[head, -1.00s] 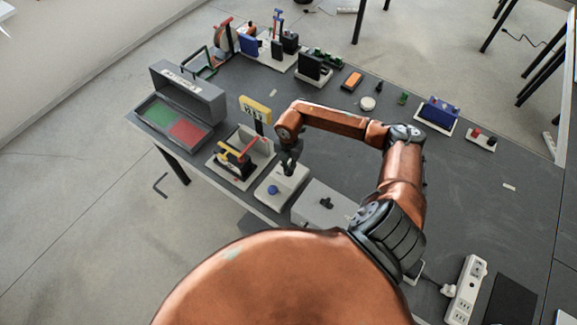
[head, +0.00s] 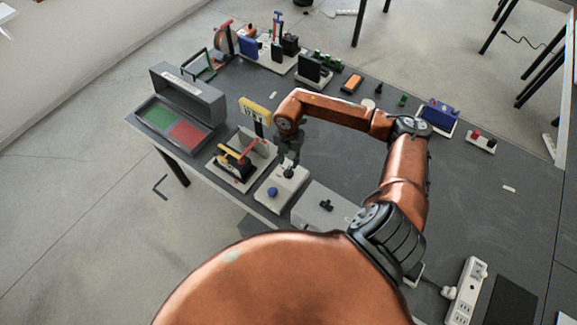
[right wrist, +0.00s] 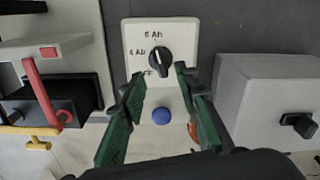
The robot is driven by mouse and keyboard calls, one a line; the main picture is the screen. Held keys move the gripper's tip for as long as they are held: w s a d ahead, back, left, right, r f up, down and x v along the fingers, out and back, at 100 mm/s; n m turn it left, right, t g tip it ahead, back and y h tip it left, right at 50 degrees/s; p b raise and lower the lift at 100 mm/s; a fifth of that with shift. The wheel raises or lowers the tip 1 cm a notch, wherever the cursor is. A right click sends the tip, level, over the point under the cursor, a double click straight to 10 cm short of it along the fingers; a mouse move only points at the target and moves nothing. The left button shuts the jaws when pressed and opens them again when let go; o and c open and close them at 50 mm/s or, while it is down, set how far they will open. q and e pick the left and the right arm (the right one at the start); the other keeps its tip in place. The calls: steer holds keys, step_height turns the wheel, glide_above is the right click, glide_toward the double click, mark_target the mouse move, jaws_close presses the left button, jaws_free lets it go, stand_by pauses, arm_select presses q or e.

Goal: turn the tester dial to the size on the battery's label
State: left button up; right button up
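The white tester box (head: 262,196) stands near the front edge of the table, with a blue button (head: 273,191) on top. In the right wrist view the tester (right wrist: 182,35) has a black dial (right wrist: 159,62) beside the marks "6 Ah" and "4 Ah"; a lower mark is partly covered. The dial stands roughly upright, with its exact setting unclear. My right gripper (right wrist: 158,80) is open, its green fingers either side of and just short of the dial; in the head view it points down over the tester (head: 289,169). The battery's label cannot be read. My left gripper is out of view.
Left of the tester is a white tray (head: 232,184) with a black block and red and yellow levers. A yellow voltage sign (head: 256,108) stands behind. A grey box with a black knob (head: 327,205) is close on the right. A red-green bin (head: 190,131) is farther left.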

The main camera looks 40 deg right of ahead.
mark_target(288, 169)
step_height(288, 169, up, 6)
stand_by(0.8)
